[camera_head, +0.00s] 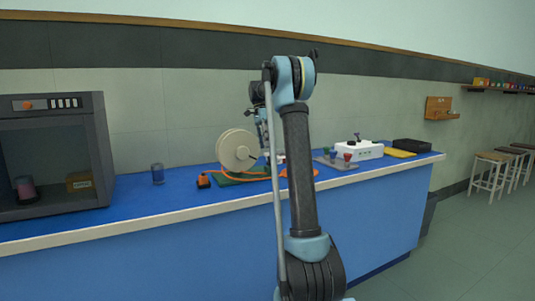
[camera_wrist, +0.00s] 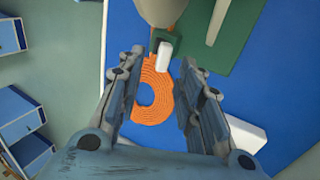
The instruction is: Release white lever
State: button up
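The white lever (camera_wrist: 164,54) is a small white block at a dark green bracket (camera_wrist: 166,38) in the wrist view. In the head view a large pale reel (camera_head: 236,150) stands on a green base (camera_head: 232,179) on the blue bench; the lever there is mostly hidden by my arm. My gripper (camera_wrist: 160,62) is open, with its two fingers apart on either side of the lever in the picture. I cannot tell whether either finger touches it. An orange coil (camera_wrist: 153,95) lies below, seen between the fingers.
An orange hose (camera_head: 225,174) runs by the reel to an orange-black piece (camera_head: 203,181). A white box (camera_head: 358,150), a tray with coloured pieces (camera_head: 335,162) and a black tray (camera_head: 411,145) stand right.

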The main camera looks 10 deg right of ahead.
jog(key=shift+v, duration=2.95)
jog(key=s+d+f+n+t, duration=0.1)
jog(key=s+f+n+t, duration=0.2)
jog(key=s, duration=1.1)
jog(key=s+f+n+t, duration=0.1)
jog(key=s+f+n, duration=0.35)
jog(key=s, duration=1.05)
jog(key=s+f+n+t+y, duration=0.1)
jog(key=s+f+n, duration=0.6)
jog(key=s+f, duration=1.3)
notch_tip(320, 180, down, 3)
jog(key=shift+s+r+t, duration=0.2)
jog(key=shift+t, duration=0.6)
